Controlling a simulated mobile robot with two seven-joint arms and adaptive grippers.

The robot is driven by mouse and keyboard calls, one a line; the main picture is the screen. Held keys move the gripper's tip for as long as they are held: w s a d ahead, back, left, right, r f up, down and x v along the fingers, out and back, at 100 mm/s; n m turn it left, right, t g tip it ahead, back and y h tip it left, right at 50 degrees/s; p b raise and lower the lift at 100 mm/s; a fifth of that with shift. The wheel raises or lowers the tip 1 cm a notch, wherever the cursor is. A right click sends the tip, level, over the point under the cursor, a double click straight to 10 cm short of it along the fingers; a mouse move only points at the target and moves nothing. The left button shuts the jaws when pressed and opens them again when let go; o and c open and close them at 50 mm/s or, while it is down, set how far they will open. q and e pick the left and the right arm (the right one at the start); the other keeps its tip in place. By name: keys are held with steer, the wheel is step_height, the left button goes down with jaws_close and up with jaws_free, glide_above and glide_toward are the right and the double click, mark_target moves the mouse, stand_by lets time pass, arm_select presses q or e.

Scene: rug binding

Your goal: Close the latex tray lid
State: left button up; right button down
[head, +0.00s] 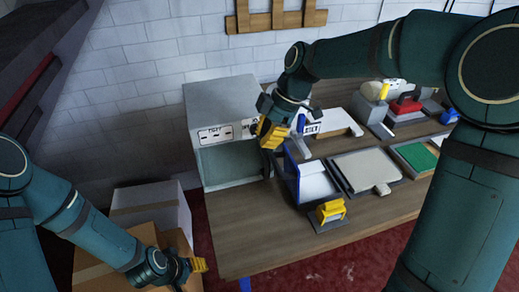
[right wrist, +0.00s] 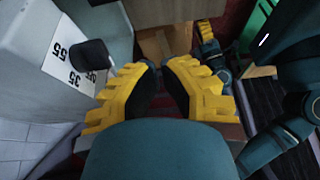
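I cannot tell for sure which thing is the latex tray. A flat grey tray (head: 352,176) on the bench has a pale cover with a small tab at its front edge; the cover appears to lie flat. Left of it stands a blue-sided tray (head: 314,182) with a white inside and an upright blue panel. My right gripper (head: 270,135) is above and left of these trays, in front of the grey cabinet. Its yellow fingers in the right wrist view (right wrist: 166,70) are slightly apart with nothing between them. My left gripper (head: 200,265) is low, near the cardboard boxes; its finger gap is unclear.
The grey cabinet (head: 220,103) has a labelled front and a black knob (right wrist: 92,53) close to my right gripper. A yellow-topped item (head: 330,211) stands before the trays. A green pad (head: 418,157) lies at right. The bench front (head: 240,230) is clear.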

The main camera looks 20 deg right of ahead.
mark_target(283, 177)
steer(key=x, duration=1)
arm_select(q)
steer(key=shift+f, duration=0.25)
arm_select(e)
steer(key=d, duration=0.4)
steer(key=shift+d+r, duration=0.1)
arm_select(q)
steer(key=shift+s+f+b, duration=0.1)
steer(key=shift+f+b, duration=0.05)
steer(key=shift+b, duration=0.15)
arm_select(e)
steer(key=shift+d, duration=0.1)
arm_select(q)
steer(key=shift+s+d+f+b, duration=0.35)
steer(key=shift+s+f+b, duration=0.05)
steer(key=shift+s, duration=0.3)
arm_select(e)
steer(key=shift+d+r+y, duration=0.25)
steer(key=shift+d+y, duration=0.2)
steer(key=shift+y, duration=0.35)
arm_select(q)
steer(key=shift+f, duration=0.1)
arm_select(e)
steer(key=shift+w, duration=0.1)
